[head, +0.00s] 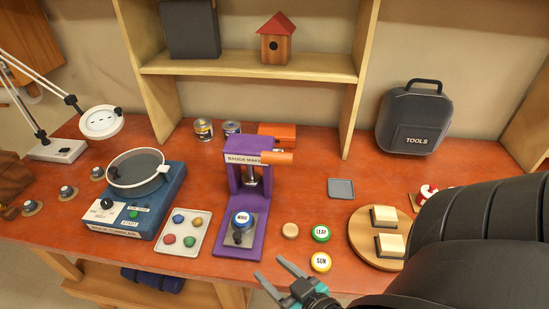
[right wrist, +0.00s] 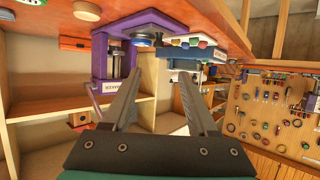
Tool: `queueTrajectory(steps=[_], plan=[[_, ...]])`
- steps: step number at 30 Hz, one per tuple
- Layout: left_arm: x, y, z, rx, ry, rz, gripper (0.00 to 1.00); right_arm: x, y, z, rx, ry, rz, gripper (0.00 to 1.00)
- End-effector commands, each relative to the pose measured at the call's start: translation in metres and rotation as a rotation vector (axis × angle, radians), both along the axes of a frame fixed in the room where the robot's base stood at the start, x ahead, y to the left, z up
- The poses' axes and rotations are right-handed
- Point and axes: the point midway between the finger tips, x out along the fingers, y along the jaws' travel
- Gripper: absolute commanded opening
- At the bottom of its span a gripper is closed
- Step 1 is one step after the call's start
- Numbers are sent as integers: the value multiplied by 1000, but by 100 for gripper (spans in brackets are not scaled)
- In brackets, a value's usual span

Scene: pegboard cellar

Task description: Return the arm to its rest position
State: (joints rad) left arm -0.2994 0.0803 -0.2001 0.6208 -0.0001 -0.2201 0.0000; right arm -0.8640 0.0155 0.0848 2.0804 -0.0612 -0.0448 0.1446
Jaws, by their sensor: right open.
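My right arm comes in from the right of the head view, and its gripper (head: 268,267) is at the table's front edge. The gripper is open and empty, its two fingers apart in the right wrist view (right wrist: 158,74). It is in front of the purple badge maker (head: 246,180), which also shows in the right wrist view (right wrist: 99,48). A blue badge (head: 242,219) marked MOVE sits on the badge maker's base. A green LEAF badge (head: 321,233) and a yellow SUN badge (head: 320,261) lie to the right. My left gripper is not in view.
A tray of coloured buttons (head: 184,234) and a blue machine with a round pan (head: 136,205) stand left. A round wooden board (head: 363,245) with cream blocks lies near my right arm. A tools case (head: 412,121) and a small grey tray (head: 341,188) are farther back.

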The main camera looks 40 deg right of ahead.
Motion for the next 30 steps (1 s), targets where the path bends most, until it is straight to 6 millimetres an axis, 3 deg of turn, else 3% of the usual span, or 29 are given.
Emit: queueTrajectory(steps=[19,30], plan=[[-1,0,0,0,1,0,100,3,2,-1,1,21,4,59],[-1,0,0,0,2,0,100,14,28,-10,-2,334,60,59]])
